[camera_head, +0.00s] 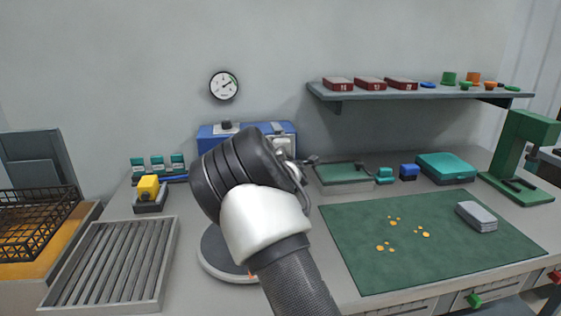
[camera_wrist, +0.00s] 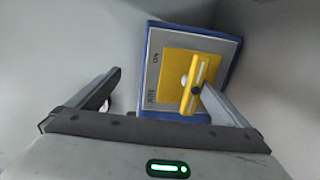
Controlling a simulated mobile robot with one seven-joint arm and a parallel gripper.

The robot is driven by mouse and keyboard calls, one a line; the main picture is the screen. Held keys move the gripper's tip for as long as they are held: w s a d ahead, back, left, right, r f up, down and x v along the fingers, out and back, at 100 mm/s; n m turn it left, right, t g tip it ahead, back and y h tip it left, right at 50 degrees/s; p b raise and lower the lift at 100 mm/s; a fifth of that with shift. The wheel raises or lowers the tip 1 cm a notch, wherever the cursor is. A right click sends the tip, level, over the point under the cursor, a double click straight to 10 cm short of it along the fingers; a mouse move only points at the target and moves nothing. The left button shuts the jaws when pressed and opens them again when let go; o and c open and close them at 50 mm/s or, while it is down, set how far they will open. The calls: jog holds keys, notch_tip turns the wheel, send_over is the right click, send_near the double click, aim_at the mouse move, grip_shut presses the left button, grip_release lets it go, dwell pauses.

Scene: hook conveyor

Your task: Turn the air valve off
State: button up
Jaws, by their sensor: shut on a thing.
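The air valve panel (camera_wrist: 155,76) shows in the wrist view, a grey face with a blue edge, marked "AIR" and "ON" in sideways lettering. On its yellow plate (camera_wrist: 175,66) is the yellow valve handle (camera_wrist: 201,75) with a pale stripe, standing near upright and slightly tilted in this view. My gripper (camera_wrist: 160,80) is at the panel, with the right finger against the handle. The left finger looks apart from it in the picture, but the jaws are shut on the handle. In the head view my wrist hides the fingers and the handle.
A blue-cased unit (camera_head: 206,132) stands behind my wrist. A wall shelf (camera_head: 350,97) with red boxes is to the right. A green mat (camera_head: 350,235) and a teal case (camera_head: 447,167) lie on the bench. A roller tray (camera_head: 168,255) is at left.

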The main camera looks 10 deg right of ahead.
jog(key=shift+s+r+b, duration=0.3)
jog(key=shift+s+r, duration=0.1)
jog(key=shift+s, duration=0.3)
jog(key=shift+s+r+b, duration=0.25)
jog(key=shift+s+r, duration=0.15)
jog(key=shift+s, duration=0.3)
jog(key=shift+c, duration=0.7)
jog(key=shift+s+r, duration=0.15)
jog(key=shift+s, duration=0.85)
jog(key=c, duration=1)
jog(key=shift+s+f+b, duration=0.15)
jog(key=shift+s+b, duration=0.1)
jog(key=shift+s, duration=2.25)
jog(key=shift+s+f+b, duration=0.15)
jog(key=shift+s+b, duration=0.1)
jog(key=shift+s, duration=2.2)
jog(key=shift+s+f+b, duration=0.15)
jog(key=shift+s+b, duration=0.1)
jog(key=shift+s, duration=2.25)
